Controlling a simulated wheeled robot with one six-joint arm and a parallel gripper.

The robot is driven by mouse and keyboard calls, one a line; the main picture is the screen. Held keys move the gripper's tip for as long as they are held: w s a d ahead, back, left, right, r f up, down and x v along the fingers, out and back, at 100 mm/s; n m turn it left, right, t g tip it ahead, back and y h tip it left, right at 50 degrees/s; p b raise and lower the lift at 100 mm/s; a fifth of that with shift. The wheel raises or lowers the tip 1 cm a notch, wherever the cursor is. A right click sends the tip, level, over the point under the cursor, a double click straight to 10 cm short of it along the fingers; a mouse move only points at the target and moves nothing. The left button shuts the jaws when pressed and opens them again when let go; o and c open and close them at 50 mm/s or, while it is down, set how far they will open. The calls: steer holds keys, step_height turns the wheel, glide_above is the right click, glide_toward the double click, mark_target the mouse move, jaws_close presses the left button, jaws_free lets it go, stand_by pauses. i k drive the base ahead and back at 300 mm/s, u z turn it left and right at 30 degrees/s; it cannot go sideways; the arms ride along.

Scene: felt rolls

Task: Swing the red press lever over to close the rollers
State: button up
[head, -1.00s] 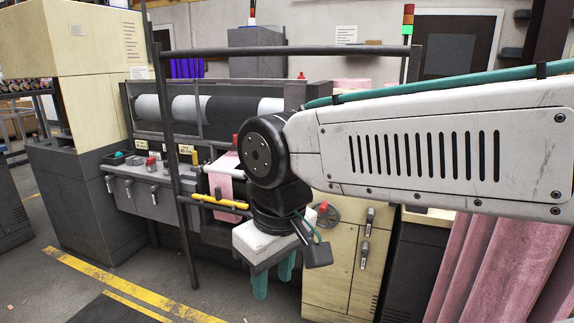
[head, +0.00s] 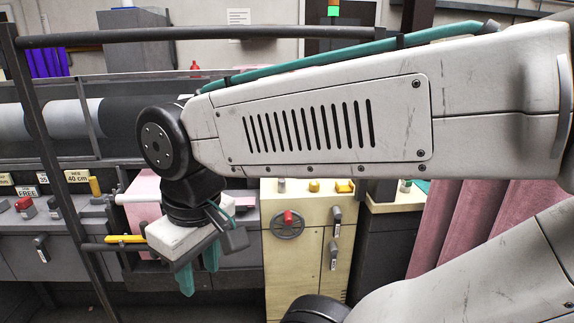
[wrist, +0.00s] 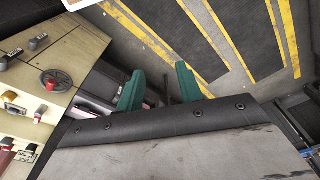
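My gripper (head: 198,270) hangs from the wrist, its two teal fingers apart and nothing between them. In the wrist view the gripper (wrist: 160,74) also shows an empty gap. It is in front of the press, left of the cream cabinet. Several red parts are in view, and I cannot tell which is the press lever. A red-topped control (head: 24,203) sits on the grey panel at far left. A red knob (head: 288,217) is on the cabinet's handwheel. The rollers (head: 72,122) are partly hidden by my arm.
A dark rail frame (head: 72,225) with a yellow handle (head: 125,239) stands left of my gripper. The cream cabinet (head: 300,270) carries lever handles and top knobs. Pink felt (head: 440,230) hangs at right. Open floor with yellow stripes (wrist: 140,35) shows in the wrist view.

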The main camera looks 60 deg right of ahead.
mark_target(282, 182)
steer(key=z, duration=0.65)
steer(key=i, duration=1)
steer(key=z, duration=0.7)
